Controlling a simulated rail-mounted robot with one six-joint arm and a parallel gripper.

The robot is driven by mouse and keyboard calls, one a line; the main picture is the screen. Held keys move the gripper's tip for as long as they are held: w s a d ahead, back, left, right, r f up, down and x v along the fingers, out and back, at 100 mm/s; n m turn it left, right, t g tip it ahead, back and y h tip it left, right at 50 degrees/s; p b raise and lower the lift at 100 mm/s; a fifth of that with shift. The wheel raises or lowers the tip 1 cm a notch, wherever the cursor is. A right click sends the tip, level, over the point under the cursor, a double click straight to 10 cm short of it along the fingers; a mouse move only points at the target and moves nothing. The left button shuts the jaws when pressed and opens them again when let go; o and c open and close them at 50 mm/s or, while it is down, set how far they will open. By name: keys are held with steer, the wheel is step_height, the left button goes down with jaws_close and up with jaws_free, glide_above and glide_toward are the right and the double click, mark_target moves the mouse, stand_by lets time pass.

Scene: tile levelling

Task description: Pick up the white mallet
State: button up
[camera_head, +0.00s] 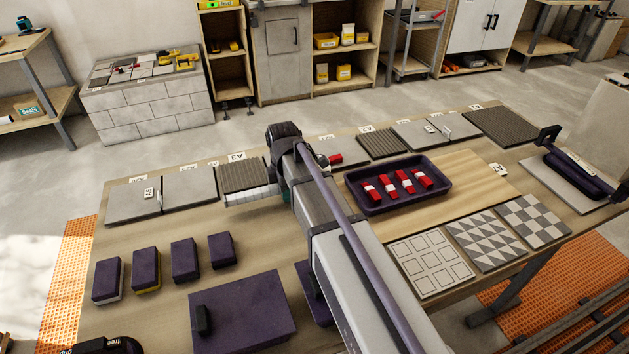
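I cannot make out a white mallet for certain. A pale ribbed piece (252,197) lies along the front of the dark ribbed tile (242,174) by the A3 label, partly behind my arm; I cannot tell what it is. My arm reaches from the lower right over the middle of the table, and its far joint stands near that tile. My gripper is hidden behind my arm, so its fingers and anything in them do not show.
The wooden table (160,240) carries a row of tiles at the back. A dark tray (440,198) holds several red-and-white pieces. Patterned tiles (485,240) lie at right. Several purple blocks (145,272) and a purple slab (245,315) are at front left. Cabinets stand behind.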

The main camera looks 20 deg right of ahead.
jaws_close()
